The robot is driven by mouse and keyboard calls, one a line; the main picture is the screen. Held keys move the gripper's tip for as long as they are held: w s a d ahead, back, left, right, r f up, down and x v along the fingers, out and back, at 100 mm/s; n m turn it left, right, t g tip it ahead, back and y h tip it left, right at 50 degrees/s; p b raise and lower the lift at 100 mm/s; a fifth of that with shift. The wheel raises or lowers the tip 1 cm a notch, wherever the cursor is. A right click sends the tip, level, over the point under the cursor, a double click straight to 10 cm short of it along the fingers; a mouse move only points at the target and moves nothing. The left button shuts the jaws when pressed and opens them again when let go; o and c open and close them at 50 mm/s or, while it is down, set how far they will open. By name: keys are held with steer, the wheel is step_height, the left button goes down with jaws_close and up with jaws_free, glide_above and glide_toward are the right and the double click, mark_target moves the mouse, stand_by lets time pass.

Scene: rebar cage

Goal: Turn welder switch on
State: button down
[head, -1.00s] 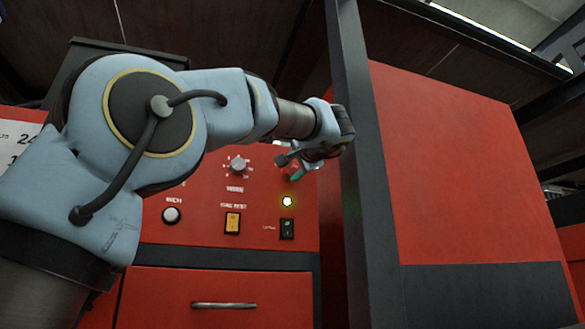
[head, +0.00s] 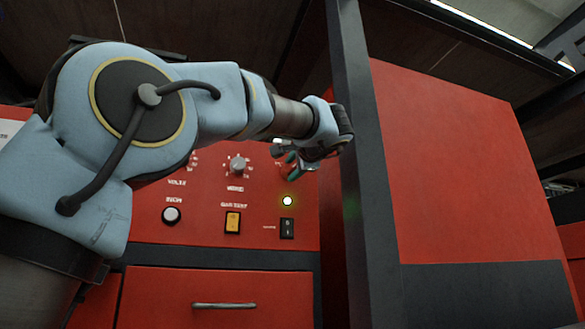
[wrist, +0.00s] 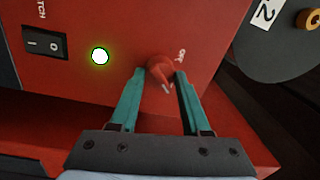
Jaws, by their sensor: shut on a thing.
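The welder's red front panel (head: 200,225) faces me in the head view. A red rotary switch (wrist: 160,68) sticks out of it in the wrist view, with small white lettering beside it. My gripper (wrist: 161,77) has its two green fingers on either side of this switch, shut on it. In the head view my gripper (head: 286,157) is at the upper right of the panel, and the switch is largely hidden by the fingers and wrist. A round indicator light (head: 287,201) glows yellow-green; it also shows in the wrist view (wrist: 100,56).
Below the light is a black rocker switch (head: 287,228). A dark upright post (head: 360,180) stands close right of my gripper. A drawer handle (head: 224,306) is below.

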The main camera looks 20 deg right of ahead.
steer(key=shift+c, duration=1.8)
jaws_free()
steer(key=s+a+b, duration=0.1)
steer(key=s, duration=0.9)
steer(key=shift+s+a+f+b, duration=0.15)
steer(key=shift+s+f+b, duration=0.15)
steer(key=shift+s, duration=0.1)
